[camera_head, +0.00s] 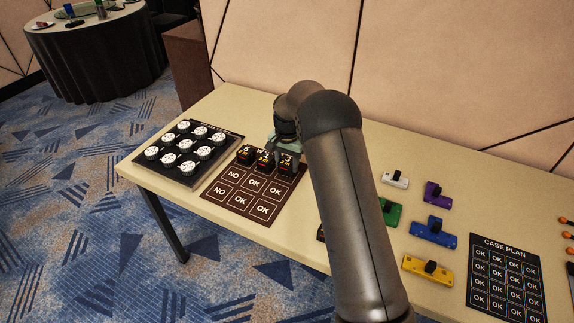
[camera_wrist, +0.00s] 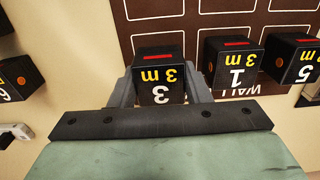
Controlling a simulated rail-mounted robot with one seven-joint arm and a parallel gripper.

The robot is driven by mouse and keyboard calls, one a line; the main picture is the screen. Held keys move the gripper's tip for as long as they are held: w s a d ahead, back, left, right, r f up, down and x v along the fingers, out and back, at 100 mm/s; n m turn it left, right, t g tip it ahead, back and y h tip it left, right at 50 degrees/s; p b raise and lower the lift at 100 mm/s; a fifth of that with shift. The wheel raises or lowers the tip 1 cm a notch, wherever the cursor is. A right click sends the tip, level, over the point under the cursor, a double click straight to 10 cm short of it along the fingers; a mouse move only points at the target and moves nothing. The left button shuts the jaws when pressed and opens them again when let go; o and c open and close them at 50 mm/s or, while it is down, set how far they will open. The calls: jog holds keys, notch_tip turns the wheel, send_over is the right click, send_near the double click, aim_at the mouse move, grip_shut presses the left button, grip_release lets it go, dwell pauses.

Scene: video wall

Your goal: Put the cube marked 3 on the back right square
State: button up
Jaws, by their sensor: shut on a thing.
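The cube marked 3 (camera_wrist: 160,86) is black with a yellow "3 m" and a red bar. It sits between the fingers of my gripper (camera_wrist: 158,95), which are shut on it. In the head view my gripper (camera_head: 286,150) is at the back right of the brown mat (camera_head: 229,191), and the cube (camera_head: 287,164) shows over the back right square. I cannot tell whether it touches the mat; the square beneath is hidden. Cube 1 (camera_wrist: 232,65) and cube 5 (camera_wrist: 293,58) stand beside it in the back row, with cube 1 in the middle.
A tray of round white-topped pieces (camera_head: 236,138) lies left of the mat. Colored connector blocks (camera_head: 434,232) and a dark case plan card (camera_head: 504,270) lie to the right. In the wrist view another cube marked 6 (camera_wrist: 18,76) stands off the mat. My arm hides part of the table.

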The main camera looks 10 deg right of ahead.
aim_at(287, 161)
jog(key=shift+f, duration=0.7)
jog(key=shift+f, duration=0.15)
jog(key=o, duration=1)
notch_tip(287, 161, up, 12)
jog(key=shift+r+b, duration=0.15)
jog(key=shift+b, duration=0.15)
jog(key=shift+s, duration=0.1)
